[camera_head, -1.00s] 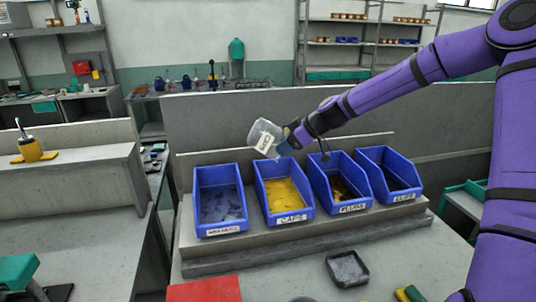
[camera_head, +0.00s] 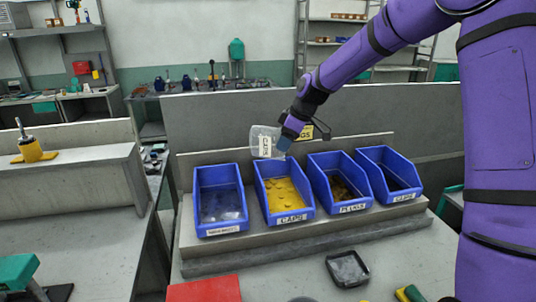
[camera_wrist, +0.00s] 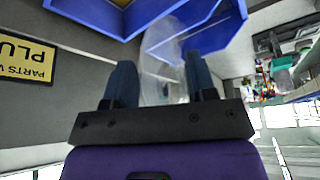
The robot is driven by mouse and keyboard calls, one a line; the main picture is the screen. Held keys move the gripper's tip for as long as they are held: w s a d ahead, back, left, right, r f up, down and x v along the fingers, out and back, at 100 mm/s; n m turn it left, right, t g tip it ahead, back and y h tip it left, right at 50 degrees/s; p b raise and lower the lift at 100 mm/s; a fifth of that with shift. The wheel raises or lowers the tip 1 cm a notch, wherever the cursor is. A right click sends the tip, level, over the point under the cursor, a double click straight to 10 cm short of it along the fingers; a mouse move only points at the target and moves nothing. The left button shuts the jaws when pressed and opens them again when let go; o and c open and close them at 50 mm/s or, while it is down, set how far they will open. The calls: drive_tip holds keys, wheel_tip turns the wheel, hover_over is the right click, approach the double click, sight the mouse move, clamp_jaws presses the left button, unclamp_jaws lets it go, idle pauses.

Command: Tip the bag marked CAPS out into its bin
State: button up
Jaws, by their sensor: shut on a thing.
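A clear bag with a white CAPS label (camera_head: 264,143) is in my gripper (camera_head: 289,146), above and behind the blue bin marked CAPS (camera_head: 291,218). The bag is held roughly level, its wide end to the left, and looks empty in the head view. Yellow caps (camera_head: 284,193) lie in the bin. In the wrist view my gripper's two dark fingers (camera_wrist: 162,85) are on either side of the clear bag (camera_wrist: 160,62), and a blue bin (camera_wrist: 215,35) lies beyond.
Blue bins stand either side: one at left (camera_head: 220,203), then PLUGS (camera_head: 340,185) and another at right (camera_head: 390,175). A low panel rises behind them. A black tray (camera_head: 347,268) and a red mat (camera_head: 204,290) lie in front.

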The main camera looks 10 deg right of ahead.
drive_tip(key=shift+r+g+h, duration=0.25)
drive_tip(key=shift+g+h, duration=0.2)
drive_tip(key=shift+h, duration=0.4)
drive_tip(key=shift+r+g+h, duration=0.25)
drive_tip(key=shift+g+h, duration=0.2)
drive_tip(key=shift+h, duration=0.4)
drive_tip(key=shift+a+r+g+h, duration=0.2)
drive_tip(key=shift+g+h, duration=0.3)
drive_tip(key=shift+h, duration=0.3)
drive_tip(key=h, duration=0.1)
drive_tip(key=g+h, duration=0.1)
drive_tip(key=shift+d+r+g+h, duration=0.2)
drive_tip(key=shift+r+g+h, duration=0.1)
drive_tip(key=shift+r+h, duration=0.1)
drive_tip(key=shift+a+r+g+h, duration=0.2)
drive_tip(key=shift+g+h, duration=0.3)
drive_tip(key=shift+h, duration=0.4)
drive_tip(key=shift+d+r+g+h, duration=0.2)
drive_tip(key=shift+r+g+h, duration=0.2)
drive_tip(key=shift+g+h, duration=0.5)
drive_tip(key=shift+a+r+h, duration=0.1)
drive_tip(key=shift+r+h, duration=0.05)
drive_tip(key=shift+h, duration=0.85)
drive_tip(key=g+h, duration=0.1)
drive_tip(key=r+g+h, duration=0.1)
drive_tip(key=shift+h, duration=0.3)
